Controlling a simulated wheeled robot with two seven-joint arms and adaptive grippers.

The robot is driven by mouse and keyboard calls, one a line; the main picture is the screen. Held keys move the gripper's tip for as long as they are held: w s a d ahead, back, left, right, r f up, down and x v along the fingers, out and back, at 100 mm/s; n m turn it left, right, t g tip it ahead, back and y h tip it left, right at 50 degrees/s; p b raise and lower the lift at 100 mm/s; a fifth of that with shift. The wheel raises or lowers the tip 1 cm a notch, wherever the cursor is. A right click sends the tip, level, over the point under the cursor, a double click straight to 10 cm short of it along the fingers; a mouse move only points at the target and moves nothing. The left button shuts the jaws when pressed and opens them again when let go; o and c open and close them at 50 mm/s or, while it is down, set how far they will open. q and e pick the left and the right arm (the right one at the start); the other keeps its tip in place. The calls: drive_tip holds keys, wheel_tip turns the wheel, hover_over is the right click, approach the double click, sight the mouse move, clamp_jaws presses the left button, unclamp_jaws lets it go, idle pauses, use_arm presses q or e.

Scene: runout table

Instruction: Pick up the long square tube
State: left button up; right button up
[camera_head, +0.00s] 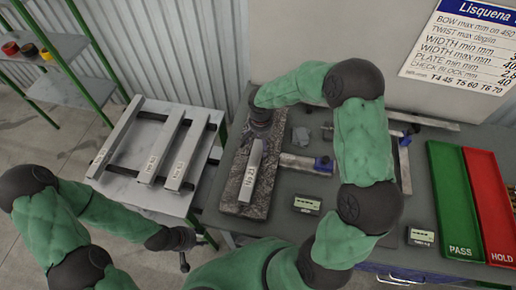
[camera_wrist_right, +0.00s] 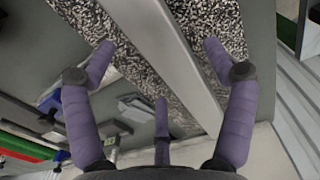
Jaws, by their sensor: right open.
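A pale grey square tube (camera_head: 252,172) with a white label on its near end lies on the speckled granite plate (camera_head: 232,197). My right gripper (camera_head: 262,115) is over the tube's far end. In the right wrist view my right gripper (camera_wrist_right: 158,50) is open, with purple fingers spread on either side of the tube (camera_wrist_right: 185,62); no grip shows. Its hand hides the tube's far end in the head view. My left gripper (camera_head: 176,240) hangs low beside the left table's front edge, apart from the tubes; its fingers are too small to read.
Three labelled bars (camera_head: 118,140) lie across supports on the left table (camera_head: 150,108). Small gauges (camera_head: 306,205), a blue-ended tool (camera_head: 322,163), a green PASS tray (camera_head: 450,190) and a red HOLD tray (camera_head: 490,195) are on the bench right of the plate.

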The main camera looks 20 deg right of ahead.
sight(260, 146)
drive_tip(key=shift+f, duration=1.55)
clamp_jaws()
drive_tip(key=shift+r, duration=0.15)
